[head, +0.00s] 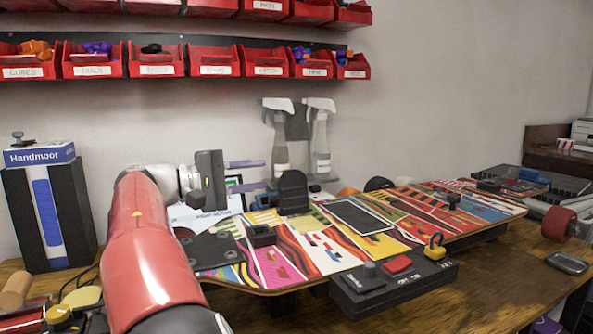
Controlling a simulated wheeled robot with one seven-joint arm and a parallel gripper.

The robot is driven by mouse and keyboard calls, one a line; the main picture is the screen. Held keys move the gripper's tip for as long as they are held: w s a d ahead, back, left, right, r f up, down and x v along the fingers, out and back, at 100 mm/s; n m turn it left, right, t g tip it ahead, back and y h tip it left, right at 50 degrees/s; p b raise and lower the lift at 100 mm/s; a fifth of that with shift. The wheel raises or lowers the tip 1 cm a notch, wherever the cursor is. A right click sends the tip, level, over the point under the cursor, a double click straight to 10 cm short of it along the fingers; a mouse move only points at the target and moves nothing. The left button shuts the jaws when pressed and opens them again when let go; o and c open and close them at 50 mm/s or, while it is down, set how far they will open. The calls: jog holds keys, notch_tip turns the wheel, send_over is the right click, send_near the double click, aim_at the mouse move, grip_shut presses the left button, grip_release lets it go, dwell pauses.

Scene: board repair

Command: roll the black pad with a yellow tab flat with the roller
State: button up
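My gripper (258,175) is above the left end of a colourful board, pointing right. Its two purplish fingers are apart, with nothing clearly held between them. A flat black pad (360,217) with a pale border lies on the middle of the board (318,248). Another dark flat piece (211,249) lies at the board's left end. I cannot make out a yellow tab on either. A tan handle (16,289), possibly the roller's, is at the lower left edge, partly cut off. My gripper is apart from both dark pieces and this handle.
A black control box (392,287) with a red button stands before the board. Two spray bottles (320,140) are behind it. Red bins (214,62) line the wall above. A black and blue box (48,215) stands left. The table's right front (500,300) is mostly clear.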

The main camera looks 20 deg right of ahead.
aim_at(297, 170)
jog(key=d, duration=0.9)
jog(key=shift+d, duration=0.3)
grip_shut()
